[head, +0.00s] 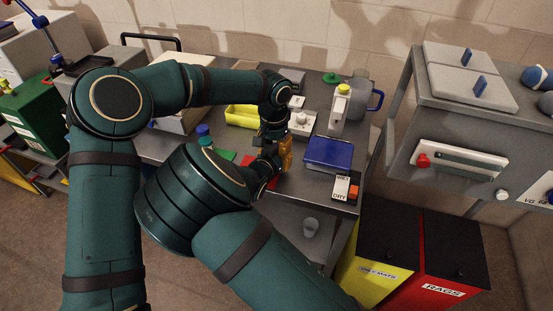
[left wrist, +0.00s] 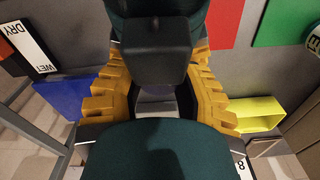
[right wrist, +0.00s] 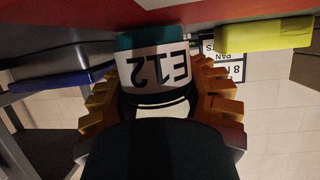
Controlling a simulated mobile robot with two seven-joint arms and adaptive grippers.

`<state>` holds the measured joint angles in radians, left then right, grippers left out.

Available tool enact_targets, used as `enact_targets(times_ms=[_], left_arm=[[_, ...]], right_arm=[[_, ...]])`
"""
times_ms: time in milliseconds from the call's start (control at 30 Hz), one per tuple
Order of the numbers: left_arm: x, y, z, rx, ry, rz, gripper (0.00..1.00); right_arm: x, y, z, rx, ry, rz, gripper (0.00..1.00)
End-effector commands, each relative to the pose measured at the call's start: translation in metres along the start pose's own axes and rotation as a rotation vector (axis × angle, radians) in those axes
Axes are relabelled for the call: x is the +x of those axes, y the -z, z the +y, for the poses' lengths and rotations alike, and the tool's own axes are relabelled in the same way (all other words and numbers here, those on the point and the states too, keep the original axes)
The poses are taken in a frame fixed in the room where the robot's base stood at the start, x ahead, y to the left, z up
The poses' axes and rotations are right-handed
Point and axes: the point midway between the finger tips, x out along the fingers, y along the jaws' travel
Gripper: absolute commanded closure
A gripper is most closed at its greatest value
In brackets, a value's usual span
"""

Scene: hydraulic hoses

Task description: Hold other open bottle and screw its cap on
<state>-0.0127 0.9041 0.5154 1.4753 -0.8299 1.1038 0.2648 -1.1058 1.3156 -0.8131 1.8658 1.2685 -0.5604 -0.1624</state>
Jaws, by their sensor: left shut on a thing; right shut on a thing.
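My left gripper (head: 284,150) points down over the bench, its orange fingers shut close against my right gripper (right wrist: 160,100). In the right wrist view, the right gripper is shut around a white bottle (right wrist: 155,67) with a teal band, its E12 label upside down in that picture. The left wrist view shows the left fingers (left wrist: 155,100) around something dark grey, taken to be the cap on the bottle's top. Fingers and housings hide its shape and the bottle's neck. In the head view the arms hide the bottle.
A yellow tray (head: 241,116) stands behind the grippers, a blue box (head: 329,153) to their right. A blue-capped bottle (head: 204,135) is left, a white bottle (head: 339,108) and a jug (head: 359,97) back right. A WET/DRY sign (head: 341,188) lies near the bench's front corner.

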Motion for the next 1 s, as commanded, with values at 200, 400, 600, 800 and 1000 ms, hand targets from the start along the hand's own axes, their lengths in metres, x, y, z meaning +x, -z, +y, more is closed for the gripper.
enact_targets(times_ms=[200, 400, 600, 800, 1000], left_arm=[[0.000, 0.001, -0.001, -0.002, 0.002, 0.003, 0.38], [0.000, 0.000, -0.001, -0.002, 0.001, 0.002, 0.38], [-0.005, 0.001, -0.001, -0.003, 0.002, 0.002, 0.38], [-0.028, 0.002, -0.001, -0.002, 0.003, 0.005, 0.38], [-0.045, 0.001, -0.001, -0.002, 0.002, 0.002, 0.38]], right_arm=[[0.000, -0.004, 0.000, -0.003, 0.000, -0.009, 1.00], [0.000, -0.004, 0.001, -0.003, -0.001, -0.008, 1.00], [0.000, -0.004, 0.001, -0.003, -0.001, -0.007, 1.00], [0.000, -0.003, 0.001, -0.003, -0.002, -0.007, 1.00], [0.000, -0.003, 0.001, -0.003, -0.002, -0.006, 1.00]])
